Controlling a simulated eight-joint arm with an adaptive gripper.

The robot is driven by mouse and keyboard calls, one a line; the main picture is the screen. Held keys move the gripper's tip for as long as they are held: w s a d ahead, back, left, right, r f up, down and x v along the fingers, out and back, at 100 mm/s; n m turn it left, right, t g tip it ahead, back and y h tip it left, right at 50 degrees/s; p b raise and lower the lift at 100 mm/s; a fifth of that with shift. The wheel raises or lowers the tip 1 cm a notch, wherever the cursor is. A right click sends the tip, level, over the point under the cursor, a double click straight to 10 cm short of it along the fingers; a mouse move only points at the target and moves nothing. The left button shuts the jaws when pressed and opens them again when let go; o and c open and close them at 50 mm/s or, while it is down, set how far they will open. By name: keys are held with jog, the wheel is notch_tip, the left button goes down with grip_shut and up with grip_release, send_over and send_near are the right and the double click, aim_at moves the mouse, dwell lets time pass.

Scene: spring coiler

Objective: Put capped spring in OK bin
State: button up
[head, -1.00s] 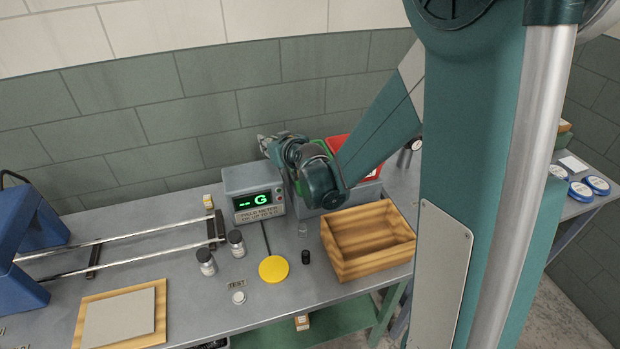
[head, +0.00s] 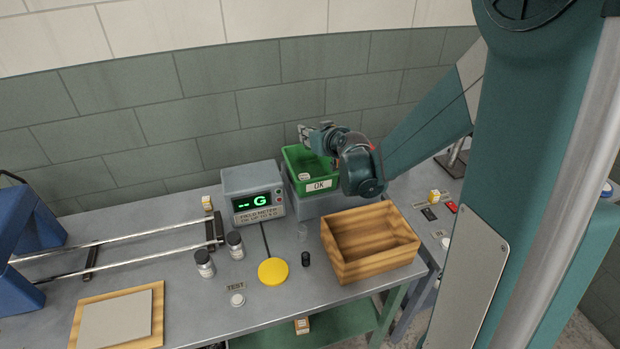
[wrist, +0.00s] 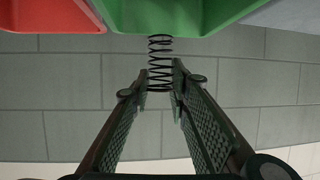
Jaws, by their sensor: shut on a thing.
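The green OK bin (head: 297,158) stands on a grey block at the back of the bench, and a small pale item (head: 303,176) shows inside it. My gripper (head: 304,134) is above the bin's back left part. In the wrist view my gripper (wrist: 160,88) is shut on a dark coil spring (wrist: 160,60). The spring's far end lines up with the edge of the green bin (wrist: 180,15) in that picture. I cannot tell a cap on the spring. In the head view the spring is too small to make out.
A red bin (wrist: 50,15) is beside the green one, mostly hidden by my arm in the head view. A wooden box (head: 370,270) stands in front. The field meter (head: 253,200) is to the left, with a yellow disc (head: 272,271) before it. The wall is close behind.

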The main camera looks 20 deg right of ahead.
jog(key=shift+f, duration=0.1)
jog(key=shift+f+b, duration=0.6)
jog(key=shift+f, duration=2.2)
jog(key=shift+f+b, duration=0.45)
jog(key=shift+f, duration=1.65)
jog(key=o, duration=0.4)
jog(key=shift+f, duration=0.15)
jog(key=o, duration=0.5)
jog(key=shift+c, duration=0.2)
jog(key=shift+r, duration=0.2)
